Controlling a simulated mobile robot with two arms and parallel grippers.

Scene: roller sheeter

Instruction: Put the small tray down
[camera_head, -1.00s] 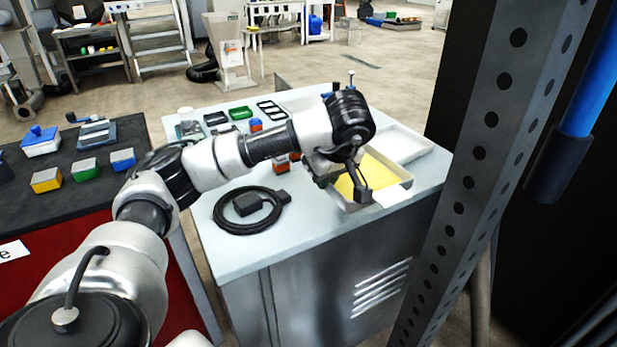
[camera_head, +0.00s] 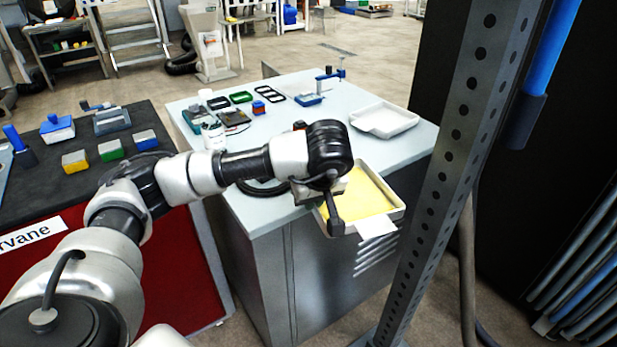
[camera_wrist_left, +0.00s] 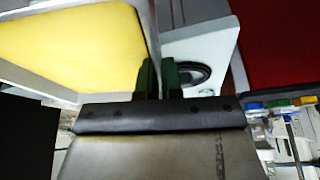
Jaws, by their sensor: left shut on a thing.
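The small tray (camera_head: 392,190) has pale walls, a yellow inside and a white tab at its near edge. In the head view it appears over the front edge of the grey-topped cabinet (camera_head: 412,165). My left gripper (camera_head: 326,190) is shut on the tray's left side wall. In the left wrist view, the dark green fingers (camera_wrist_left: 160,78) close on the wall beside the yellow tray floor (camera_wrist_left: 70,45). My forearm and wrist hide part of the tray's left side. My right gripper is in neither view.
An empty white tray (camera_head: 384,119) lies on the cabinet top behind. A blue clamp (camera_head: 312,99), a black coiled cable (camera_head: 262,187) and several small parts are also on top. A perforated grey post (camera_head: 447,165) stands close on the right.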

